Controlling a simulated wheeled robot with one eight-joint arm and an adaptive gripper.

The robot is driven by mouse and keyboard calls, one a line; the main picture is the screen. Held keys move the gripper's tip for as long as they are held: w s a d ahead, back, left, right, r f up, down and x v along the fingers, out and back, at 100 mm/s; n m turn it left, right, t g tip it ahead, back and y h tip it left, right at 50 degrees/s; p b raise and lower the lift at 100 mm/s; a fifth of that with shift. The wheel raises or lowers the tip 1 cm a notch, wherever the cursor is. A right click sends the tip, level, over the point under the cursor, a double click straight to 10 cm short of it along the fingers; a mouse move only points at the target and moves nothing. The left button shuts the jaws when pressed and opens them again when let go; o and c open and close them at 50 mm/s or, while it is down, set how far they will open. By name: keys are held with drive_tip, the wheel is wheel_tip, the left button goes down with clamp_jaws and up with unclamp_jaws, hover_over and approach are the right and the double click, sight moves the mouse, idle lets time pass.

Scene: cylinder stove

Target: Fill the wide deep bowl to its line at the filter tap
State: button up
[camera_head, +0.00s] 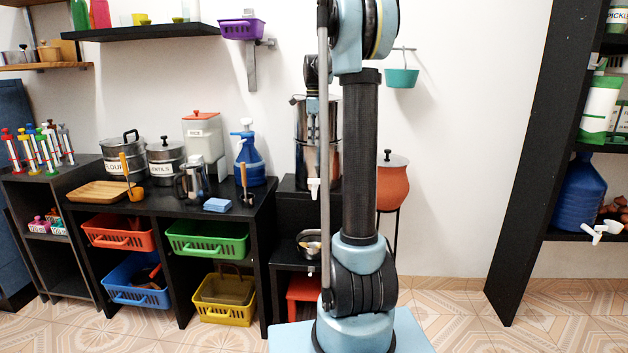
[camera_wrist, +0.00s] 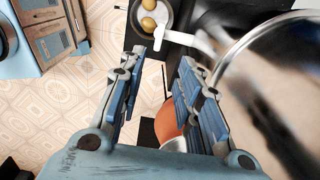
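The steel filter (camera_head: 302,125) stands on a black stand, partly behind my arm. Its white tap (camera_head: 313,187) points outward at its base. In the wrist view the white tap (camera_wrist: 180,38) shows just beyond the fingertips of my gripper (camera_wrist: 164,57), which is open and empty; the tap appears apart from the fingers. The filter's shiny wall (camera_wrist: 262,35) fills the right side there. A round metal vessel (camera_head: 306,243) sits on the low shelf below the tap. In the wrist view a round vessel (camera_wrist: 168,20) holds yellow-brown round items. I cannot tell whether either is the wide deep bowl, and no fill line shows.
A terracotta pot (camera_head: 392,186) stands right of the filter. A black counter (camera_head: 160,205) with jars, a blue spray bottle (camera_head: 249,160) and baskets is at left. A black shelf (camera_head: 535,140) stands at right. Tiled floor (camera_head: 455,305) between is clear.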

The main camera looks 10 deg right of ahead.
sight(314, 183)
wheel_tip(314, 183, down, 17)
drive_tip(key=shift+r, duration=0.2)
idle(0.3)
clamp_jaws()
